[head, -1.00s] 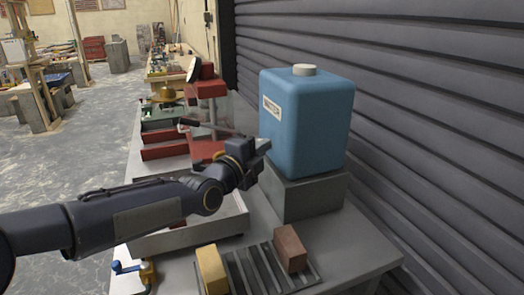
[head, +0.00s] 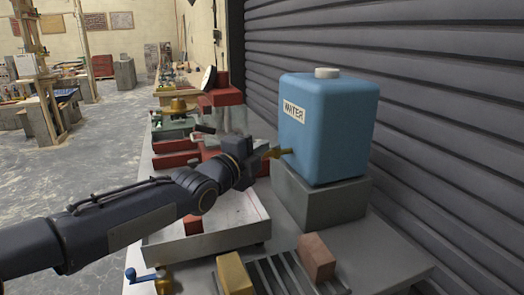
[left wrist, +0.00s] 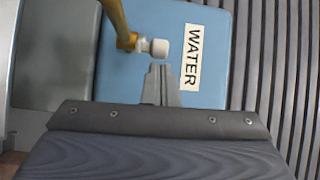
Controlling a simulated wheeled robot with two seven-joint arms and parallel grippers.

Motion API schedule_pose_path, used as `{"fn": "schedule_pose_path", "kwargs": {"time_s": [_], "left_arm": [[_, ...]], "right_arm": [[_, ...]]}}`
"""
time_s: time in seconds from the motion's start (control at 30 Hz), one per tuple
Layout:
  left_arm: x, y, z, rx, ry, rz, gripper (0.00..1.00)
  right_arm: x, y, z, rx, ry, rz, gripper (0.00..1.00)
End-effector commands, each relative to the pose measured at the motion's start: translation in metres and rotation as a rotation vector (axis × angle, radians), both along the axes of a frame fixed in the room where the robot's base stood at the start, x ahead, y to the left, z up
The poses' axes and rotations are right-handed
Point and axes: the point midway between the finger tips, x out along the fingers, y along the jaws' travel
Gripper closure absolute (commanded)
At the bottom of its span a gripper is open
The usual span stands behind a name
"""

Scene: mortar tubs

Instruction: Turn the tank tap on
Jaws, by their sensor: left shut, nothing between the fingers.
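A blue water tank (head: 335,130) with a white cap stands on a grey block. Its WATER label (head: 294,111) also shows in the left wrist view (left wrist: 193,57). A brass tap (head: 279,152) sticks out from the tank's front, low down. In the left wrist view the brass tap (left wrist: 119,22) ends in a pale knob (left wrist: 160,47). My left gripper (head: 256,157) is beside the tap. In the left wrist view its fingertips (left wrist: 160,69) are shut, empty and just short of the knob; I cannot tell whether they touch it. My right gripper is in neither view.
The grey block (head: 318,205) stands on a workbench against a ribbed dark wall (head: 440,110). In front are a rack (head: 285,278) with a yellow block (head: 233,274) and a brown brick (head: 316,257), a shallow tray (head: 215,243) and a blue-handled tap (head: 145,275).

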Motion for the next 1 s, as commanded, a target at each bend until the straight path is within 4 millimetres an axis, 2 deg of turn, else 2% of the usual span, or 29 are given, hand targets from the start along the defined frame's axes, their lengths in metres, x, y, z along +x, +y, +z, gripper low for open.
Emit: {"fn": "schedule_pose_path", "kwargs": {"time_s": [0.17,0.4,0.53,1.0], "left_arm": [[-0.012,0.009,0.000,-0.001,0.000,0.003,1.00],[-0.047,0.031,0.000,0.001,-0.002,0.003,1.00],[-0.060,0.039,0.000,0.002,-0.001,0.003,1.00],[-0.066,0.041,-0.002,0.000,0.000,0.000,1.00]], "right_arm": [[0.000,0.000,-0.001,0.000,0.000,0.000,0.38],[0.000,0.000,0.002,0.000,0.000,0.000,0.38],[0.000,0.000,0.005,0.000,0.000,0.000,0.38],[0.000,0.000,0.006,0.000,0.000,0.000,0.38]]}}
